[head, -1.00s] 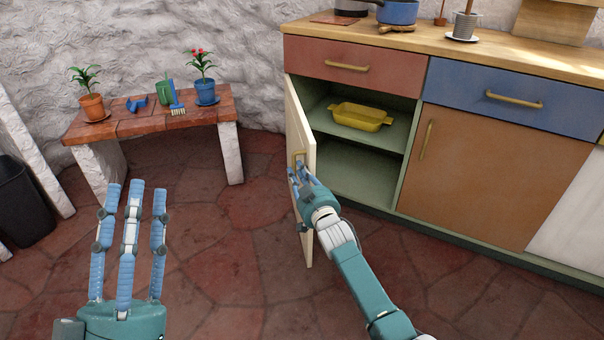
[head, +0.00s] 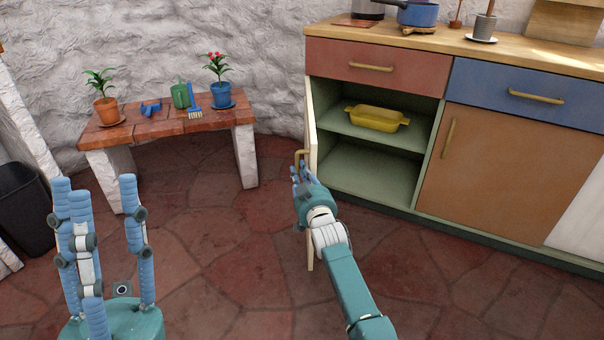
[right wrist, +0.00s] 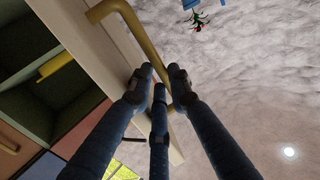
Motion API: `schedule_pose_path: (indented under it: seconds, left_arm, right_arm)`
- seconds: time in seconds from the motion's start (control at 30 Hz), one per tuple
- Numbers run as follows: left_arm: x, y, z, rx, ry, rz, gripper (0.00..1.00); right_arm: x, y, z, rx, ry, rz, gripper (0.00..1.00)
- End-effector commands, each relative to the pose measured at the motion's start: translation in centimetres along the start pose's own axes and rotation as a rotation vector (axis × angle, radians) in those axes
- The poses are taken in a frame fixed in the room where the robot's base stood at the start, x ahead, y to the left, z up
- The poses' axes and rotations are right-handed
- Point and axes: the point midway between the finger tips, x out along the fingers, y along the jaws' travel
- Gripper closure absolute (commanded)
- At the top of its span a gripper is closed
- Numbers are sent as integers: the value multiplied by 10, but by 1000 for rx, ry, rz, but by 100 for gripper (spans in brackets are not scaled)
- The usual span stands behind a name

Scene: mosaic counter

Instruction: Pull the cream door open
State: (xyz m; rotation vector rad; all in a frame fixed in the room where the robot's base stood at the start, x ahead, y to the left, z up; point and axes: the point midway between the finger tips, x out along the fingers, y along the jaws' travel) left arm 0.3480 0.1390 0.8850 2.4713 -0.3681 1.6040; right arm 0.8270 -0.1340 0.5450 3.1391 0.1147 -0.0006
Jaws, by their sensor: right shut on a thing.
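The cream door (head: 311,130) stands wide open, seen nearly edge-on in the head view, hinged at the left side of the cabinet. Its brass handle (head: 301,156) is on the face turned to the left. My right gripper (head: 299,172) is at the handle, its fingers shut on it. In the right wrist view the fingers (right wrist: 160,88) close around the lower part of the brass handle (right wrist: 135,22), beside the door (right wrist: 95,50). My left gripper (head: 95,190) is raised at the lower left, fingers spread and empty, far from the door.
The open compartment shows a green shelf (head: 345,127) with a yellow dish (head: 377,118). A low tiled bench (head: 165,127) with potted plants stands left of the door. A dark bin (head: 25,205) is at far left. The stone floor between is clear.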

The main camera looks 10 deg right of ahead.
Motion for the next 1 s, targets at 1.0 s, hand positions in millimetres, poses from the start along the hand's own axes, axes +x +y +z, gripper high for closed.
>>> schedule_pose_path:
  seconds: [1.0]
  left_arm:
    - [0,0,1,0,-2,0,60]
  right_arm:
    - [-94,0,1,2,-2,-1,63]
